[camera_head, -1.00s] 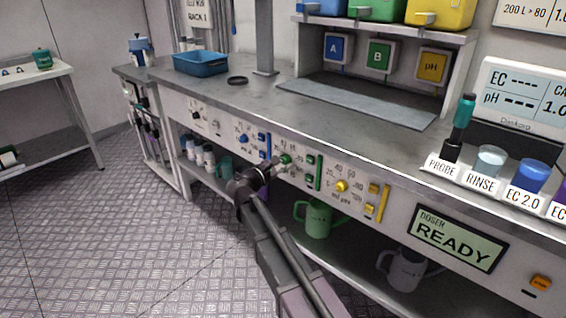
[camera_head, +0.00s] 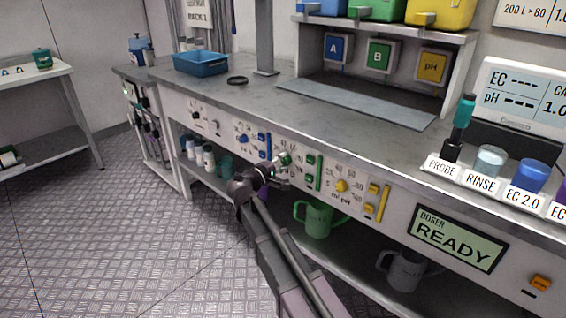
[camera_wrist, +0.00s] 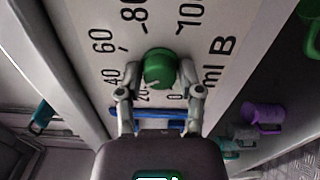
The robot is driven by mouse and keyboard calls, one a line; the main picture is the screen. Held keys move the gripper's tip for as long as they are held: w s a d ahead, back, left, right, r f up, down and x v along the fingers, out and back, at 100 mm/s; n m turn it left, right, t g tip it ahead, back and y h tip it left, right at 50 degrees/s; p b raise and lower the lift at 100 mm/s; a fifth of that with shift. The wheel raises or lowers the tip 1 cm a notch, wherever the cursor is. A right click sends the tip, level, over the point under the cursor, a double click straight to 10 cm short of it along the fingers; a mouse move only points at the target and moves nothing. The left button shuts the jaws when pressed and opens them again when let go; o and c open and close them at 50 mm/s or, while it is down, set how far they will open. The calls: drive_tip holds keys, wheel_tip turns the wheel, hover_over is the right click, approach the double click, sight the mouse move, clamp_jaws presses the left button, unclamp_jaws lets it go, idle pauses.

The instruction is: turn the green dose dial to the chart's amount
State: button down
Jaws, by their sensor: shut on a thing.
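The green dose dial (camera_wrist: 160,68) is a round knob on the white front panel. Printed numbers and "ml B" stand around it in the wrist view. In the head view the dial (camera_head: 285,158) is partly hidden by my gripper (camera_head: 279,164). In the wrist view my gripper (camera_wrist: 159,74) has one finger on each side of the dial and is shut on it. A short pale mark shows on the dial's lower left face, near the low numbers; its exact reading is unclear.
A blue dial (camera_head: 243,138) and a yellow dial (camera_head: 341,185) flank the green one, with coloured slides beside them. The doser display (camera_head: 457,238) reads READY. Mugs, including a green mug (camera_head: 316,217), stand on the shelf below. The floor at left is clear.

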drive_tip(key=shift+w+m, duration=0.1)
drive_tip(key=shift+m, duration=0.4)
drive_tip(key=shift+c, duration=1.1)
unclamp_jaws()
drive_tip(key=v, duration=1.2)
